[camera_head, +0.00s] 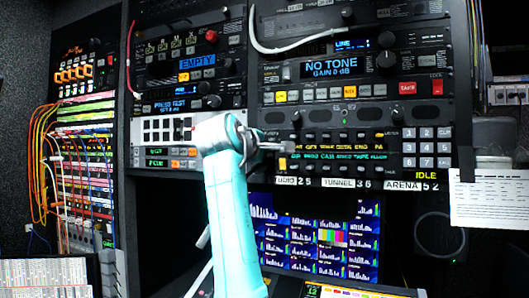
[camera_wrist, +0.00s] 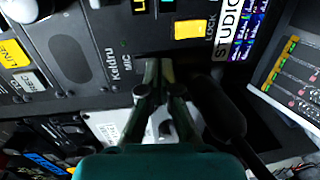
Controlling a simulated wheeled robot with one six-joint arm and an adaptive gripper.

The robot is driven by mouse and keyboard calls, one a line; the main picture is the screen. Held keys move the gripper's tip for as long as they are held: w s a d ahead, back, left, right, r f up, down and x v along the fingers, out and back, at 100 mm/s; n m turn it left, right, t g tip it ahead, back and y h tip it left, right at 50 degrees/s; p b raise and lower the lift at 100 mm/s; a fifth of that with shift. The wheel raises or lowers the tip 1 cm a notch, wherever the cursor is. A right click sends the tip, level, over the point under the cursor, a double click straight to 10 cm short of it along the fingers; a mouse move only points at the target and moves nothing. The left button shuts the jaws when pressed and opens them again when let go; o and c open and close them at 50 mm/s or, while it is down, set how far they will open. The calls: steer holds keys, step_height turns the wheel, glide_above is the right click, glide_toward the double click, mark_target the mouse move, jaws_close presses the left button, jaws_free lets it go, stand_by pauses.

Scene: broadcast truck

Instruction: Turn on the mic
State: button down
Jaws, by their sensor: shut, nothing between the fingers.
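My gripper (camera_wrist: 157,68) is shut and empty, with its fingertips at a dark panel (camera_wrist: 95,50) in the wrist view. The panel carries the words "Keldru" and "MIC" (camera_wrist: 126,62) right beside the fingertips. Any mic control there is hidden behind the fingers, and I cannot tell whether the fingertips touch the panel. In the head view my gripper (camera_head: 290,147) is in front of the left part of the intercom panel (camera_head: 395,147), which has rows of green and amber labels. I cannot see whether the mic is on.
A lit yellow button (camera_wrist: 189,29) marked "LOCK" is close to the fingertips. A dark elongated piece (camera_wrist: 218,108) stands right of the fingers. Screens (camera_head: 320,235) sit below the panel. Orange cables (camera_head: 42,135) hang at the left, and a paper sheet (camera_head: 490,198) at the right.

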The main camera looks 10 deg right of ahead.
steer(key=shift+w+d+f, duration=0.15)
steer(key=shift+w+d, duration=0.05)
steer(key=shift+w, duration=0.05)
steer(key=shift+s+a, duration=0.15)
